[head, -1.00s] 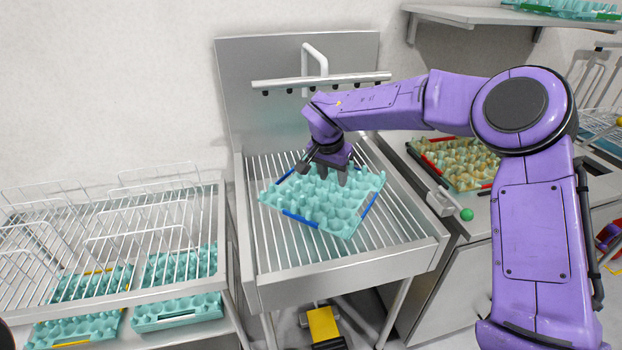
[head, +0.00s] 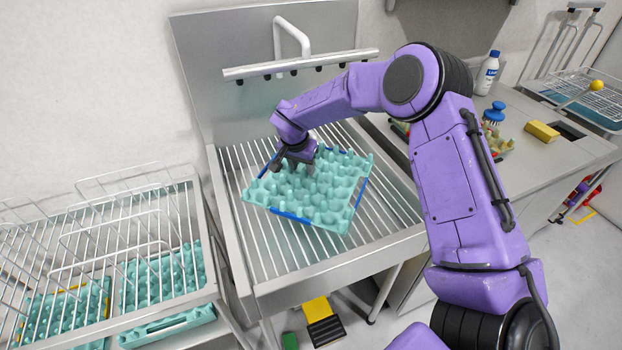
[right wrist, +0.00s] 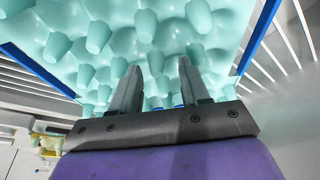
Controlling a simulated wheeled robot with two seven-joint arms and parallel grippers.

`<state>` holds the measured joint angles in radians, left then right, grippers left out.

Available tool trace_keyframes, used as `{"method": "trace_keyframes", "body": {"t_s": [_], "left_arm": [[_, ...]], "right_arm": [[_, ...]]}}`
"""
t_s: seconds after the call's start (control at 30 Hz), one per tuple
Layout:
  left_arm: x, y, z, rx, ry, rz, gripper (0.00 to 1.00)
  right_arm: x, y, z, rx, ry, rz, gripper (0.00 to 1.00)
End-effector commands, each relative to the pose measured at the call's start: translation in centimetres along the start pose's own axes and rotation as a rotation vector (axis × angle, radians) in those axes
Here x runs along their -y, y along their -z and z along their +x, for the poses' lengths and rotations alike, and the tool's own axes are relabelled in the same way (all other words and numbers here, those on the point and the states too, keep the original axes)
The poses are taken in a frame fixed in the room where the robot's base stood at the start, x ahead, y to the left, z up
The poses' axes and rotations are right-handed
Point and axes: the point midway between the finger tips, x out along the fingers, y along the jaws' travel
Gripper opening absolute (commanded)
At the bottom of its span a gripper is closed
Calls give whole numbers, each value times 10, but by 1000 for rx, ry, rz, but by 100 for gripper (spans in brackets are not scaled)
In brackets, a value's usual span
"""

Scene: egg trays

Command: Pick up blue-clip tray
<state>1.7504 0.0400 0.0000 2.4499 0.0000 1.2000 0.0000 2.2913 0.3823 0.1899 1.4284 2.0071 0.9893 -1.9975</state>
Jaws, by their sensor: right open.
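The blue-clip tray (head: 318,211) is a teal egg tray with blue clips on its edges. It lies at an angle on the slatted rack of the metal sink stand. My right gripper (head: 296,168) is over the far left part of the tray, pointing down. In the right wrist view the gripper (right wrist: 160,82) has its two fingers apart, with the pegs of the tray (right wrist: 110,45) close beyond them. I cannot tell whether the fingers touch the tray. My left gripper is not in view.
A wire rack (head: 105,235) stands at left, with teal trays (head: 160,332) beneath it. A tap and spray bar (head: 300,64) rise behind the sink stand. A counter at right holds a bottle (head: 487,73), a brush (head: 494,114) and a yellow sponge (head: 542,131).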

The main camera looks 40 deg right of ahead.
Motion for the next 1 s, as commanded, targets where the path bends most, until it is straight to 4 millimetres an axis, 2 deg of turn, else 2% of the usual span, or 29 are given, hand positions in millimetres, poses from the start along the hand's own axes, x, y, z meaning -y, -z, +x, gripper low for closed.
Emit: {"method": "trace_keyframes", "body": {"t_s": [0.1,0.3,0.43,0.47,0.8,0.93,1.0], "left_arm": [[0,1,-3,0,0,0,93],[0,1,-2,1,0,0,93],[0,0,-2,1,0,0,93],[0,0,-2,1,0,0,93],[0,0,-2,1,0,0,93],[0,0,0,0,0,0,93],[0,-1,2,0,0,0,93]], "right_arm": [[-1,1,10,0,0,2,46],[-1,1,12,-1,1,3,46],[-1,1,12,0,1,3,3],[-1,1,12,0,1,3,0],[-1,1,10,0,1,4,0],[-1,5,0,-1,3,5,0],[-1,9,-12,-1,4,5,0]]}}
